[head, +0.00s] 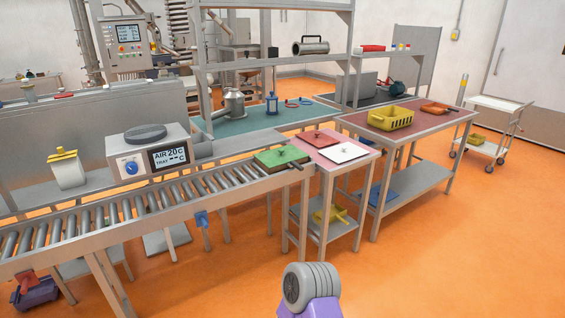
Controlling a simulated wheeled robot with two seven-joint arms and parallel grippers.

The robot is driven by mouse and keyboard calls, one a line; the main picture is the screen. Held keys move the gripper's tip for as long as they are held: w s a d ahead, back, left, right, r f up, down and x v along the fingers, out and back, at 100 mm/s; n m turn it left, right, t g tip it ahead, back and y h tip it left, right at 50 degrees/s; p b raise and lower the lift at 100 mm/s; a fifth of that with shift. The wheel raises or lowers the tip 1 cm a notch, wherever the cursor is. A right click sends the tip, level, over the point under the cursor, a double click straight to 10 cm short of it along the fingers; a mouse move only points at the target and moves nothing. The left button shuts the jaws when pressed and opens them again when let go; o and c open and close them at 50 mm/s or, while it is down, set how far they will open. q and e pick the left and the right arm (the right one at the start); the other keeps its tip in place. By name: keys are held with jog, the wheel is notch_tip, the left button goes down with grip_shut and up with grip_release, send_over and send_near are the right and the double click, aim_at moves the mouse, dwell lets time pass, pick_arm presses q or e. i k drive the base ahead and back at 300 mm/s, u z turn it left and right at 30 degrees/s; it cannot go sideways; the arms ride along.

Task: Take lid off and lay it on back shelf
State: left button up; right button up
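A green lid (280,156) with a small knob lies over a dark tray with a handle at the right end of the roller conveyor. A red lid (312,138) and a white lid (344,151), each with a knob, lie flat on the small table beside it. The back shelf cannot be told for certain; a grey rack shelf (272,58) stands behind the conveyor. Neither of my grippers shows in the head view.
A grey unit (150,148) reading AIR 20C stands over the roller conveyor (140,204). A yellow basket (390,117) and an orange tray (435,107) are on the right table (440,122). A trolley (496,120) stands far right. Orange floor is clear at front right.

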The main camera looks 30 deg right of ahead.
aim_at(277, 157)
jog(key=k, duration=1.3)
jog(key=z, duration=0.8)
jog(key=i, duration=0.8)
jog(key=z, duration=1.1)
jog(key=i, duration=1.9)
jog(key=u, duration=1)
jog(key=i, duration=0.95)
jog(key=u, duration=1.15)
